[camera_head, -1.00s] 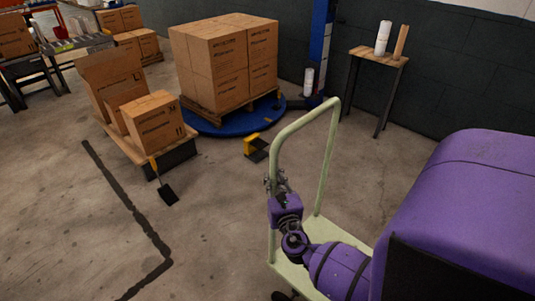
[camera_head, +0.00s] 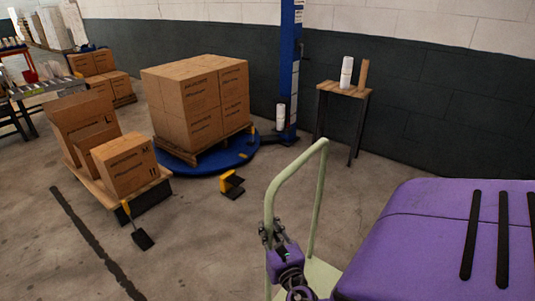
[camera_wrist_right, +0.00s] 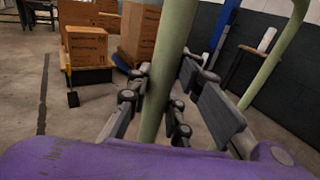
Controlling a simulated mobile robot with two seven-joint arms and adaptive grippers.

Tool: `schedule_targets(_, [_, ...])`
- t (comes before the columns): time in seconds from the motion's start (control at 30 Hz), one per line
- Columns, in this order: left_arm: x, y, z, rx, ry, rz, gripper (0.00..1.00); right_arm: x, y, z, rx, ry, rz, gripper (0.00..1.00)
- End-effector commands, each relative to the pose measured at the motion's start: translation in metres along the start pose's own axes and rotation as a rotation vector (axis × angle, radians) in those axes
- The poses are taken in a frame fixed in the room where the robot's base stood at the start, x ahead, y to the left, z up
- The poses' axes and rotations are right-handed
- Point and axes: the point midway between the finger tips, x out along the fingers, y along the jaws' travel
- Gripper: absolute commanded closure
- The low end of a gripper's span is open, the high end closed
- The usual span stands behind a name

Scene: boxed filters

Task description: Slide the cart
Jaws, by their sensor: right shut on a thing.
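The cart is a pale green platform trolley with a tall looped handle (camera_head: 322,185) and a flat deck (camera_head: 320,275) at the bottom of the head view. My right gripper (camera_head: 270,233) is shut on the left upright of the handle, below its bend. In the right wrist view the gripper (camera_wrist_right: 158,100) has its fingers on both sides of the green upright (camera_wrist_right: 170,60). Most of the deck and the wheels are hidden by my arm and the frame edge. My left gripper is not in view.
A pallet of stacked boxes (camera_head: 200,105) stands on a blue round base (camera_head: 215,162). A low platform with boxes (camera_head: 125,165) is at left, and a yellow-black object (camera_head: 231,185) lies on the floor. A small table (camera_head: 343,90) stands by the wall.

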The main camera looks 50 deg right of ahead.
Motion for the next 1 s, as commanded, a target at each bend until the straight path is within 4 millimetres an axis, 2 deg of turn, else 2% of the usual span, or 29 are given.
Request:
schedule_targets(0.1, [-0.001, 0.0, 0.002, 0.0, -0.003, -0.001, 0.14, -0.001, 0.001, -0.001, 0.0, 0.003, 0.003, 1.0])
schedule_targets(0.13, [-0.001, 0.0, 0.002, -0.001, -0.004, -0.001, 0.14, -0.001, 0.001, -0.001, 0.0, 0.003, 0.003, 0.8])
schedule_targets(0.27, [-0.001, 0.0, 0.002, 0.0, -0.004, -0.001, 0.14, -0.001, 0.001, -0.001, 0.0, 0.002, 0.003, 0.63])
schedule_targets(0.3, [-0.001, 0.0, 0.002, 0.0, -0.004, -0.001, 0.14, -0.001, 0.001, -0.001, 0.0, 0.002, 0.002, 0.61])
schedule_targets(0.67, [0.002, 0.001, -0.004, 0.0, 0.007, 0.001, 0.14, -0.005, 0.001, -0.001, 0.001, 0.002, 0.001, 0.61])
schedule_targets(0.77, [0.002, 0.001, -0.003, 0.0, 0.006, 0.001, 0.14, -0.018, 0.0, -0.002, 0.001, 0.004, 0.001, 0.61])
schedule_targets(1.0, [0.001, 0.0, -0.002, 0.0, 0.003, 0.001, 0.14, -0.07, 0.0, -0.002, 0.0, 0.005, 0.001, 0.61])
